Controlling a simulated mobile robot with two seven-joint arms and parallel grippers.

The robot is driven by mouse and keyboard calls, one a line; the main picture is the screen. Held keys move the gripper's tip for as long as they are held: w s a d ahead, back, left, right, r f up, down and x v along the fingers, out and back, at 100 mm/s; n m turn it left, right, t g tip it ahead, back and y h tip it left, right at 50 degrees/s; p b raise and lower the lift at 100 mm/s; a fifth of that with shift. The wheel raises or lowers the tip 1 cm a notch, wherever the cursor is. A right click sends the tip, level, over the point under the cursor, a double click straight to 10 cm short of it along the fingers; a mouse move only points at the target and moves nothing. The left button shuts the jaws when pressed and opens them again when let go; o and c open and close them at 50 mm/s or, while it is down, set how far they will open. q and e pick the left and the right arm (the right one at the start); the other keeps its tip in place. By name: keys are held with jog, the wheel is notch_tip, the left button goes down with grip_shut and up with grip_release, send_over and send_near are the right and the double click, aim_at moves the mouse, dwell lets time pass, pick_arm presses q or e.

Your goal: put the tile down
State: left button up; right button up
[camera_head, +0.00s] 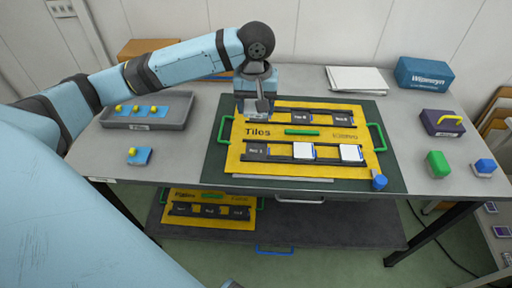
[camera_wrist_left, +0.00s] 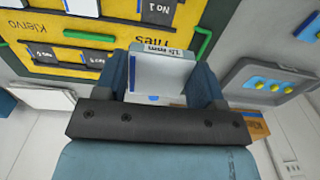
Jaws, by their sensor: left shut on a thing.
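My left gripper (camera_head: 257,108) is over the back left part of the yellow tile board (camera_head: 235,155), labelled "Tiles". In the left wrist view the gripper (camera_wrist_left: 162,80) is shut on a white tile (camera_wrist_left: 160,75) with a small printed label at one end. The gripper mostly hides this tile in the head view, and I cannot tell whether it touches the board. Dark slots show in two rows; the back left one is hidden. Two white tiles, one (camera_head: 302,151) and another (camera_head: 350,153), sit in the front row. My right gripper is not in view.
Green handles flank the board. A second yellow board (camera_head: 210,222) lies below.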

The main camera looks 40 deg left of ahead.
pick_arm(q)
jog(key=b, duration=0.1)
send_over(256, 154)
notch_tip(256, 154, down, 11)
jog(key=shift+f, duration=0.2)
notch_tip(256, 154, down, 4)
jog(key=shift+f+b, duration=0.25)
jog(key=shift+b, duration=0.2)
